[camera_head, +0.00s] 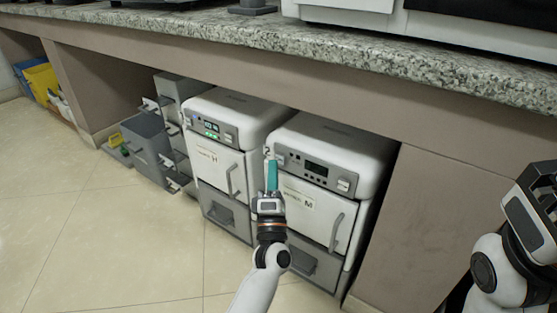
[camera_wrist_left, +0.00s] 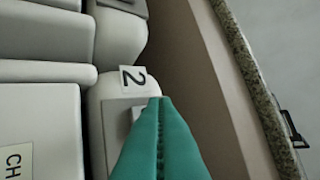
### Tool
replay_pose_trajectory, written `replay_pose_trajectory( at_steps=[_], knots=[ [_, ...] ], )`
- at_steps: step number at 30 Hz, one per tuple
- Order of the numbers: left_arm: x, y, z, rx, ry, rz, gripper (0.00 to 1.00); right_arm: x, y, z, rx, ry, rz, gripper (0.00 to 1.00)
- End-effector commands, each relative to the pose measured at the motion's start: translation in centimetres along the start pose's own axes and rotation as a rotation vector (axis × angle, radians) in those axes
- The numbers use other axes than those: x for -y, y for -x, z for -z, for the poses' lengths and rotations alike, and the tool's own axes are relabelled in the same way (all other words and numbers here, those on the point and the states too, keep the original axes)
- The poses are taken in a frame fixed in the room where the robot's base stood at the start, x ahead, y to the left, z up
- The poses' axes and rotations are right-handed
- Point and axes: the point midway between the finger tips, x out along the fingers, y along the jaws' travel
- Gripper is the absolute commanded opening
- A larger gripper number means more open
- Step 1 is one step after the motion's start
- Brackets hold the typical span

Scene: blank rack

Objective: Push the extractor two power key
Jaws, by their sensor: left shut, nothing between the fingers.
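Extractor two (camera_head: 335,150) is the right of two white and grey units under the counter. Its grey front panel (camera_head: 310,168) has a dark display. A "2" label (camera_head: 267,151) marks the panel's left end and also shows in the left wrist view (camera_wrist_left: 132,79). My left gripper (camera_head: 272,163) is shut and empty, its teal fingertips in front of that left end. In the left wrist view, the fingertips (camera_wrist_left: 160,100) are just beside the label, over a small grey key (camera_wrist_left: 137,112) that they partly hide. I cannot tell if they touch it.
The other extractor (camera_head: 222,120), with a lit green display, stands to the left. The granite counter (camera_head: 350,55) overhangs both units. A brown panel (camera_head: 430,220) closes the right side. My right arm (camera_head: 510,255) shows at right.

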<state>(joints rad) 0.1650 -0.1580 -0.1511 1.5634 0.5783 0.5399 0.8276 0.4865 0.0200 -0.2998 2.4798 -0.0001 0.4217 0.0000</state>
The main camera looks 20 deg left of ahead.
Motion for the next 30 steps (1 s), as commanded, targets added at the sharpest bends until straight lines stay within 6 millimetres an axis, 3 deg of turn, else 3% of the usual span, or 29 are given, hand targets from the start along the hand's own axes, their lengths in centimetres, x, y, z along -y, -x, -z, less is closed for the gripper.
replay_pose_trajectory(
  at_steps=[30],
  knots=[
    [-0.57, -0.80, 0.58, 0.001, 0.000, 0.000, 0.00, -0.08, -0.18, -0.15, 0.006, 0.001, -0.003, 0.71]
  ],
)
